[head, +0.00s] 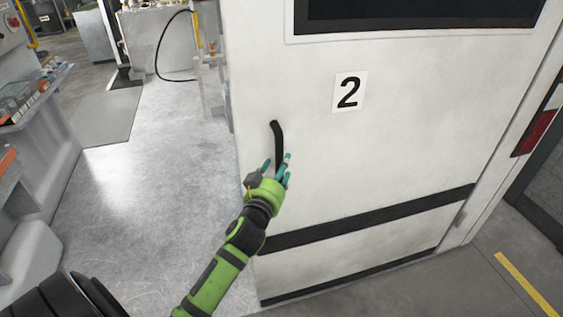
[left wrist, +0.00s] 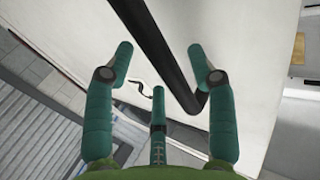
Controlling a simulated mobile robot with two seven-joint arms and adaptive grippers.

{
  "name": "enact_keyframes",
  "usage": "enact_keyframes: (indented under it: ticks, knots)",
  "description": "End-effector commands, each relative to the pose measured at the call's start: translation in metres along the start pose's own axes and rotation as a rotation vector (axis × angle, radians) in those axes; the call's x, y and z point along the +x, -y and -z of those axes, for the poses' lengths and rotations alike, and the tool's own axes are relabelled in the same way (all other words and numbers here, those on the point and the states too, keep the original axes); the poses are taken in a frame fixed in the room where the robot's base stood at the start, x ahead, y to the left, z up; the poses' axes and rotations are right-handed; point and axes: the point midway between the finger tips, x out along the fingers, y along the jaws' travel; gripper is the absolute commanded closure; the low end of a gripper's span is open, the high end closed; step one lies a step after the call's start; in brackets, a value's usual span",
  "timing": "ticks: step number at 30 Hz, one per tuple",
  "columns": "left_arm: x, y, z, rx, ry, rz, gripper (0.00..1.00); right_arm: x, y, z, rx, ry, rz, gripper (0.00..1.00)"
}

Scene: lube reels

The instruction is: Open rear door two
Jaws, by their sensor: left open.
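The white door (head: 390,130) carries a "2" label (head: 349,92) and a black handle (head: 278,145) near its left edge. The door stands at an angle, with bright floor showing past its left edge. My left gripper (head: 276,168) is at the lower part of the handle. In the left wrist view, the black handle (left wrist: 166,50) runs between the open teal fingers of my left gripper (left wrist: 165,62). The fingers are not closed on it, and I cannot tell whether they touch it. My right gripper is not in view.
A grey counter with small items (head: 35,100) stands at the left. Shiny floor (head: 140,210) lies open between it and the door. A yellow floor line (head: 525,283) is at the lower right. A black hose (head: 160,50) hangs at the back.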

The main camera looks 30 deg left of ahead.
Motion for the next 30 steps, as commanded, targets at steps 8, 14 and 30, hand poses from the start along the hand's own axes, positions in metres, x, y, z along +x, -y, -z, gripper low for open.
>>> enact_keyframes:
  ticks: [8,14,30]
  knots:
    - [0.021,0.000,-0.001,0.002,0.001,0.000,0.44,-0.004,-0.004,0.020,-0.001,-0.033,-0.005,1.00]
    - [0.021,0.000,-0.001,0.001,0.001,-0.001,0.44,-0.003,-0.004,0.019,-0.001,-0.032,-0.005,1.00]
    - [0.022,-0.001,-0.001,0.001,0.002,0.003,1.00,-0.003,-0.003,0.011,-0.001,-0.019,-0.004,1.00]
